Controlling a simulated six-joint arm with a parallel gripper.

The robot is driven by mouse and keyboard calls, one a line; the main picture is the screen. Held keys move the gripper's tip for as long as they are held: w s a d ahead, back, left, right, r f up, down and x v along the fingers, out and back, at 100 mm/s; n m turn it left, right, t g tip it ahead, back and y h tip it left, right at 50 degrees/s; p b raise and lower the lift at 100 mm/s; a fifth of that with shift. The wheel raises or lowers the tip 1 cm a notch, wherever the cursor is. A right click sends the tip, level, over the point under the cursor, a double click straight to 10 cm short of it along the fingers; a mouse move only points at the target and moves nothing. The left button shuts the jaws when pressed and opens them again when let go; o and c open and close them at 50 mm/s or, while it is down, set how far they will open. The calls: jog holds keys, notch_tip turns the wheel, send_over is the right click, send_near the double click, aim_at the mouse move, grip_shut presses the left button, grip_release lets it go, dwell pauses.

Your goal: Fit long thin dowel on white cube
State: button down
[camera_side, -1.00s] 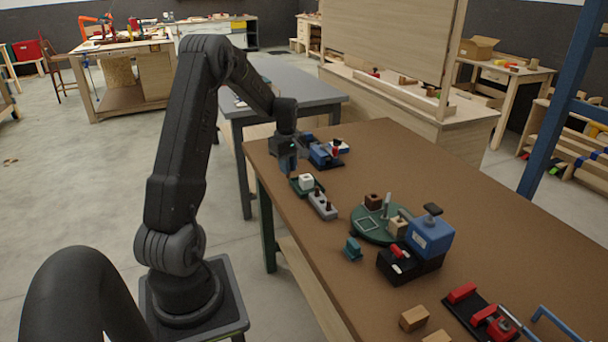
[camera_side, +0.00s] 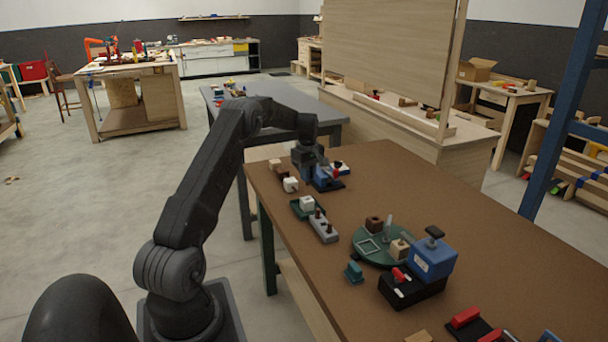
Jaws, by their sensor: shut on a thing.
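One white cube (camera_side: 307,203) sits on a green base near the left edge. Another pale cube (camera_side: 290,184) is just left of my gripper. A thin pale upright rod (camera_side: 388,227) stands at the round green plate; I cannot tell whether it is the long thin dowel.
A grey block with dark pegs (camera_side: 323,229) stands in front of the cube's base. The round green plate (camera_side: 366,249) carries brown and tan blocks. A blue and black machine (camera_side: 431,258) stands to its right. A teal block (camera_side: 353,272) is near the front.

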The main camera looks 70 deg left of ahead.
jog(key=shift+f, duration=2.35)
jog(key=shift+f, duration=1.45)
jog(key=c, duration=0.5)
grip_release()
jog(key=shift+s+f, duration=0.1)
jog(key=shift+r, duration=3.6)
